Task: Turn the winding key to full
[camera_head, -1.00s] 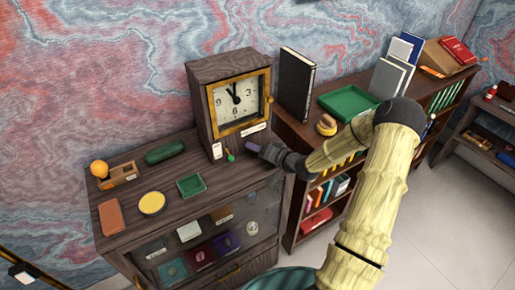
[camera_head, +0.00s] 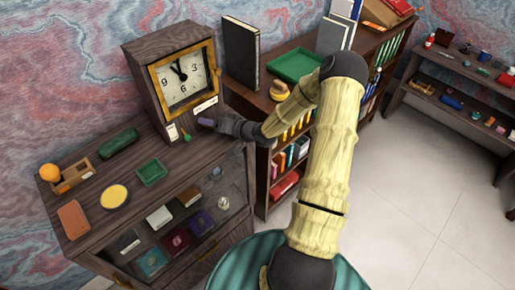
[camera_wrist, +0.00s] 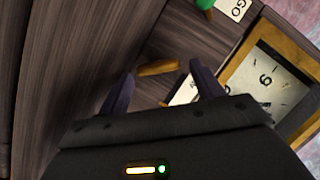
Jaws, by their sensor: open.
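The wooden clock (camera_head: 142,86) stands on the cabinet, its white dial (camera_head: 183,78) in a gold frame. It shows tilted in the wrist view, with the dial (camera_wrist: 268,82) at right. A brass bar (camera_wrist: 158,68), seemingly the winding key, shows between my fingertips against dark wood; I cannot tell whether they touch it. The key is not clear in the head view. My gripper (camera_head: 204,122) is open at the clock's lower front. In the wrist view its two dark fingers (camera_wrist: 163,71) are spread. A white label (camera_wrist: 184,92) lies partly behind the right finger.
A green knob (camera_head: 187,138) is near the clock's base, beside a small tag (camera_head: 172,132). The cabinet top holds a green tray (camera_head: 151,172), yellow disc (camera_head: 114,196) and orange ball (camera_head: 49,172). A bookcase with a black book (camera_head: 241,58) stands to the right.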

